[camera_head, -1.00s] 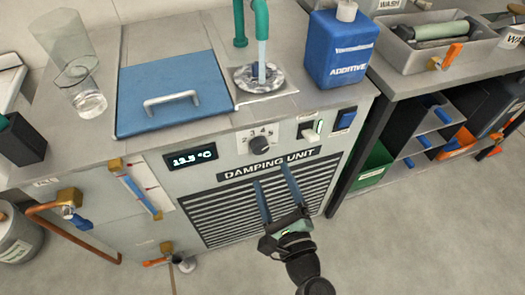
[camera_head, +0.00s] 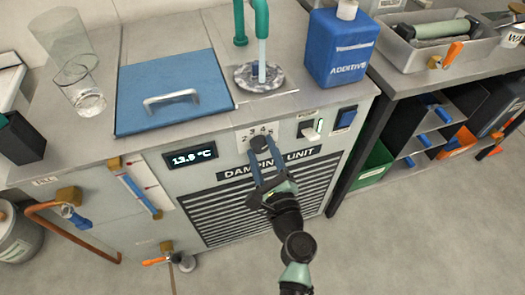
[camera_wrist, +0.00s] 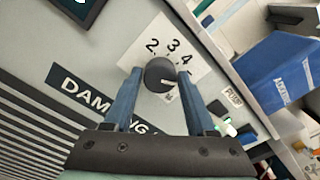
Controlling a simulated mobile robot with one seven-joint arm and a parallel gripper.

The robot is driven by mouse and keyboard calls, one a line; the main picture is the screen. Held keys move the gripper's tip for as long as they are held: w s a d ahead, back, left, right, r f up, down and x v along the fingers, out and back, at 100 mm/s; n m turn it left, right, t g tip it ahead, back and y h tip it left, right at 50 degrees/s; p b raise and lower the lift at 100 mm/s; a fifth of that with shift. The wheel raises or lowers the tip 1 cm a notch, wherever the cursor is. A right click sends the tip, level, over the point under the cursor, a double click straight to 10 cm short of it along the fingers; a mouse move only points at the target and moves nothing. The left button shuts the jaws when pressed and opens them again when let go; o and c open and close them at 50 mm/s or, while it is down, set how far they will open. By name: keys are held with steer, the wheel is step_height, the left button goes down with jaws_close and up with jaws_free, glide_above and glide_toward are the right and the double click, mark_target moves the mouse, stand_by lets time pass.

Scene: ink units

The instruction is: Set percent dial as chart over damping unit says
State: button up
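The percent dial (camera_head: 259,142) is a dark round knob on a white plate on the front of the damping unit (camera_head: 220,186). In the wrist view the dial (camera_wrist: 159,74) shows a pale pointer mark toward its lower right. The numbers 2, 3 and 4 (camera_wrist: 173,45) are readable; part of the scale is hidden by the right finger. My gripper (camera_head: 262,162) is open, with one blue finger on each side of the dial. I cannot tell whether the fingers touch it. No chart is seen in these views.
A temperature display (camera_head: 190,157) sits left of the dial. A blue lid (camera_head: 172,90) and a blue additive bottle (camera_head: 339,50) are on top. The floor in front is clear.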

jaws_close()
steer(key=shift+f+n+b, duration=0.1)
steer(key=shift+n+b, duration=0.3)
steer(key=shift+b, duration=0.05)
steer(key=n+b, duration=0.2)
steer(key=shift+f+n+b, duration=0.15)
steer(key=shift+n+b, duration=0.25)
steer(key=n+b, duration=0.4)
steer(key=shift+n, duration=0.3)
steer(key=n+b, duration=0.3)
steer(key=shift+n, duration=0.3)
steer(key=shift+n+y+b, duration=0.3)
steer(key=shift+n+b, duration=1.5)
steer(key=shift+n, duration=0.4)
